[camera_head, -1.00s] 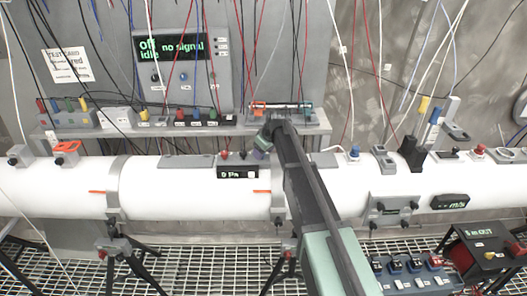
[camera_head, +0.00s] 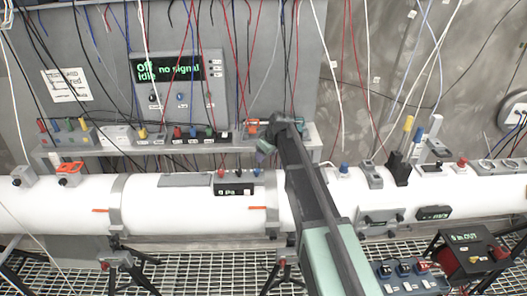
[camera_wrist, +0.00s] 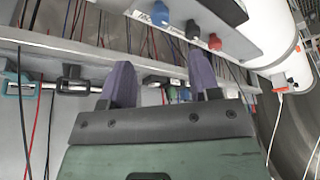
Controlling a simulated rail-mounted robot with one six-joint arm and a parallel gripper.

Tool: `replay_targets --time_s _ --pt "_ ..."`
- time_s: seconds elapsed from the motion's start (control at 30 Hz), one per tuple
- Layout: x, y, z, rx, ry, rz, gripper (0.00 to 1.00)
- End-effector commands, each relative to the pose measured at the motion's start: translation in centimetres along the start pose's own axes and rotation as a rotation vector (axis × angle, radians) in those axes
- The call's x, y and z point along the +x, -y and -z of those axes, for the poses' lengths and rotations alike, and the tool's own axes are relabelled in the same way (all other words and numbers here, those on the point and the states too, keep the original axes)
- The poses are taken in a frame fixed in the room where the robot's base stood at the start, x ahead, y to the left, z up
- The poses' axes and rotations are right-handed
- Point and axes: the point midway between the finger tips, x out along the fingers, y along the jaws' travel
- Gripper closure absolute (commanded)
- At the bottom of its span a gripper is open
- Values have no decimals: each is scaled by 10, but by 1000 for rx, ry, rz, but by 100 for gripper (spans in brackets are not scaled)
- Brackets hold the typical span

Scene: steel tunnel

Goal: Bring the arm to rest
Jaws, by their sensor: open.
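My gripper (camera_head: 263,150) is at the end of my arm, which reaches up from the lower right across the white pipe (camera_head: 180,200) in the head view. It is in front of the grey shelf (camera_head: 95,148) behind the pipe. The shelf edge (camera_wrist: 50,42) runs behind the fingers. Whether the fingertips touch anything cannot be told.
A pressure display (camera_head: 237,189) sits on the pipe left of my arm. An orange-ended part (camera_head: 252,125) lies on the shelf by my gripper. Thin wires hang before the grey panel (camera_head: 270,60). A black box (camera_head: 465,252) stands lower right, beside a blue socket strip (camera_head: 410,280).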

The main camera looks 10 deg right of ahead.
Motion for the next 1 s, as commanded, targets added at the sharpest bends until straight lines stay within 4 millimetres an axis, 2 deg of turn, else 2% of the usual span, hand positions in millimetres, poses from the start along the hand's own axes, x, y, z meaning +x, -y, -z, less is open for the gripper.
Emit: replay_targets --time_s 0.1,0.13,0.17,0.2,0.27,0.3,0.37,0.4,0.5,0.53,0.6,0.7,1.0 --pt "0 2 -3 80 18 7 44" --pt "-2 7 -12 135 41 9 44" --pt "-7 19 -30 205 74 9 44" --pt "-6 38 -59 283 115 4 44" --pt "11 70 -109 391 180 -12 44" --pt "23 93 -145 458 222 -28 44" --pt "44 126 -198 541 281 -56 44" --pt "58 147 -231 584 314 -75 44" --pt "89 189 -298 638 371 -116 44" --pt "96 197 -311 634 379 -121 44" --pt "110 208 -328 621 384 -127 44" --pt "121 212 -331 611 383 -124 44" --pt "117 211 -326 606 382 -122 44"
